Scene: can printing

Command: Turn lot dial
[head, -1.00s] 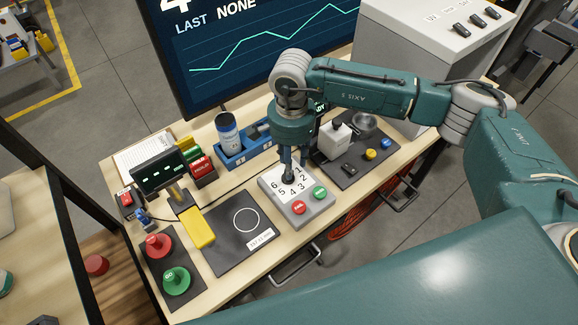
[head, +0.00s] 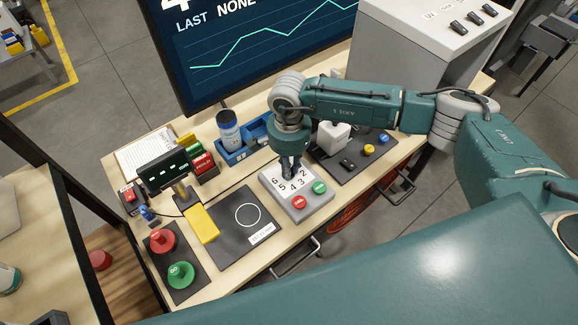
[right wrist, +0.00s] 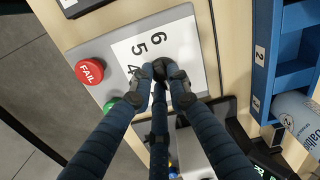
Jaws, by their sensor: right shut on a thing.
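The lot dial's grey box (head: 312,207) stands on the wooden bench, with a white number plate (head: 275,187) on top and a red and a green button at its front. The right wrist view shows the plate (right wrist: 127,50) with 6, 5 and 4 in sight. The dark dial knob (right wrist: 163,68) sits at the plate's middle, partly covered by fingers. My right gripper (head: 291,176) comes down from above and is shut on the knob; its fingertips (right wrist: 168,86) show on both sides of it. My left gripper is not in view.
The red FAIL button (right wrist: 90,70) is close beside the plate.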

